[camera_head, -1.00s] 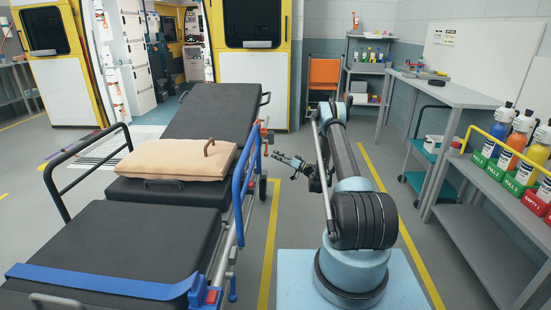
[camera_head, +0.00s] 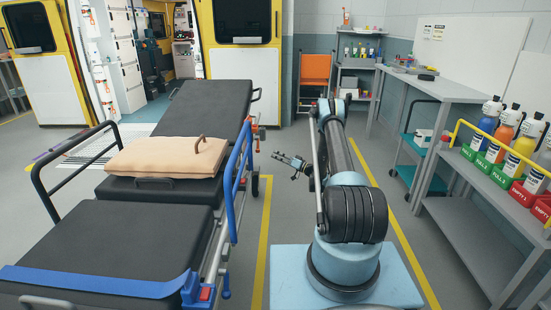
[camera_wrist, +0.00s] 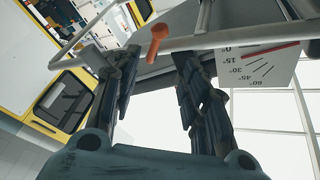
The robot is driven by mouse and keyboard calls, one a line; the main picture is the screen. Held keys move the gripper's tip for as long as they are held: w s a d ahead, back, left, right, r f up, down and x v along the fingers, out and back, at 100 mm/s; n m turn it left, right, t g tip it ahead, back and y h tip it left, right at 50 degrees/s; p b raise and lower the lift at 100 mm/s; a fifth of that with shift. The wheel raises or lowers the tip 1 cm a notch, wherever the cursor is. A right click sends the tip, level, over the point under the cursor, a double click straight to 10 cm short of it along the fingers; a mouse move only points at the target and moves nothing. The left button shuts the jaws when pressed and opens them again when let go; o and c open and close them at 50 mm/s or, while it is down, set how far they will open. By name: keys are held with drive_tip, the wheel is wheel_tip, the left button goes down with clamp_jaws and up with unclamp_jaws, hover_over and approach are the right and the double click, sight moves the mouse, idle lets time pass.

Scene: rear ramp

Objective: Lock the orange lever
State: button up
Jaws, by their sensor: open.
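The orange lever (camera_wrist: 157,38) shows in the wrist view, on a grey rail of the stretcher beside a white angle scale (camera_wrist: 258,60). It lies beyond the fingertips, between their lines and apart from them. My gripper (camera_wrist: 152,66) is open, one finger on each side, with nothing between them. In the head view my gripper (camera_head: 283,157) is in the air to the right of the stretcher (camera_head: 215,112). A small orange-red spot (camera_head: 258,132) on the stretcher's far right side may be the lever; it is too small to tell its position.
A blue side rail (camera_head: 238,170) stands along the stretcher's right side. A beige blanket (camera_head: 165,157) lies on it. Shelves with colored bottles (camera_head: 480,180) and a workbench (camera_head: 450,88) are on the right.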

drive_tip(key=v, duration=0.8)
drive_tip(key=shift+d+f, duration=0.2)
drive_tip(key=shift+d, duration=0.15)
idle(0.5)
drive_tip(key=shift+s, duration=0.1)
idle(0.3)
wheel_tip(320, 180, up, 10)
idle(0.7)
